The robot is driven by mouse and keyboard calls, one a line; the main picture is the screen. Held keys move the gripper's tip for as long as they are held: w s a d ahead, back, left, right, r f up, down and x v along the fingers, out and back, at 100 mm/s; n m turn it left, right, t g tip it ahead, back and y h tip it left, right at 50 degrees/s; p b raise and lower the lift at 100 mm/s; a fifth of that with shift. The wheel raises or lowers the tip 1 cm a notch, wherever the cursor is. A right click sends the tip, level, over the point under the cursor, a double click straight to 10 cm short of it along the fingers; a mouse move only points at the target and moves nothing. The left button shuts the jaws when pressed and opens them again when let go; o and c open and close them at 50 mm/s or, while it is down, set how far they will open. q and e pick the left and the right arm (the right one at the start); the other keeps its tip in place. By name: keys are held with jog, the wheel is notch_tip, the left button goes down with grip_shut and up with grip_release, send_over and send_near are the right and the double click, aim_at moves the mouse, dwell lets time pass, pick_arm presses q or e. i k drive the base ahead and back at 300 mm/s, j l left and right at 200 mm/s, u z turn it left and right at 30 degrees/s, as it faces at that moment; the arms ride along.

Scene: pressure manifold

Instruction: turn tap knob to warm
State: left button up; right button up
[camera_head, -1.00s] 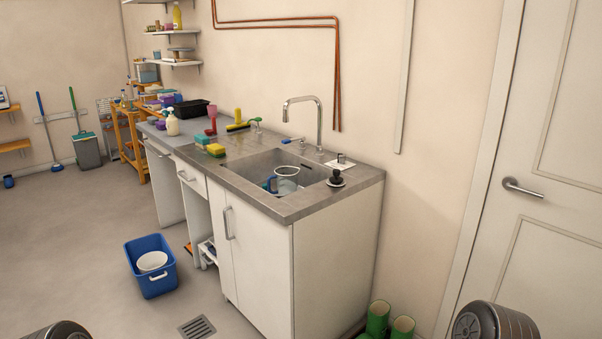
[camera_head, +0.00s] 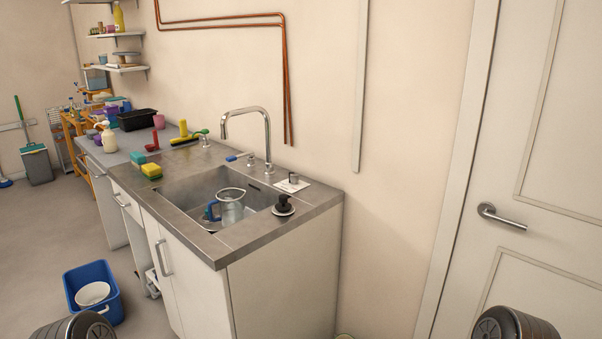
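A chrome gooseneck tap (camera_head: 268,135) stands at the back of the sink (camera_head: 188,192). Right of its base, a small metallic knob (camera_head: 293,177) stands on a white plate (camera_head: 291,186) with dark marks too small to read. Left of the base is a fitting with a blue lever (camera_head: 238,157). A black knob-like piece (camera_head: 283,204) on a pale round base sits on the counter at the sink's right edge. Which setting the knob points to cannot be told. Neither gripper is in view; only dark rounded parts of my arms show at the bottom corners.
A clear jug with a blue handle (camera_head: 230,206) is in the sink. Sponges (camera_head: 151,170), a red brush and a soap bottle (camera_head: 108,139) are on the counter (camera_head: 213,240). A blue bin (camera_head: 107,277) stands on the floor. A closed white door (camera_head: 482,150) is at right.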

aim_at(293, 176)
jog(key=i+j, duration=0.65)
jog(key=j, duration=0.15)
jog(key=z, duration=1.55)
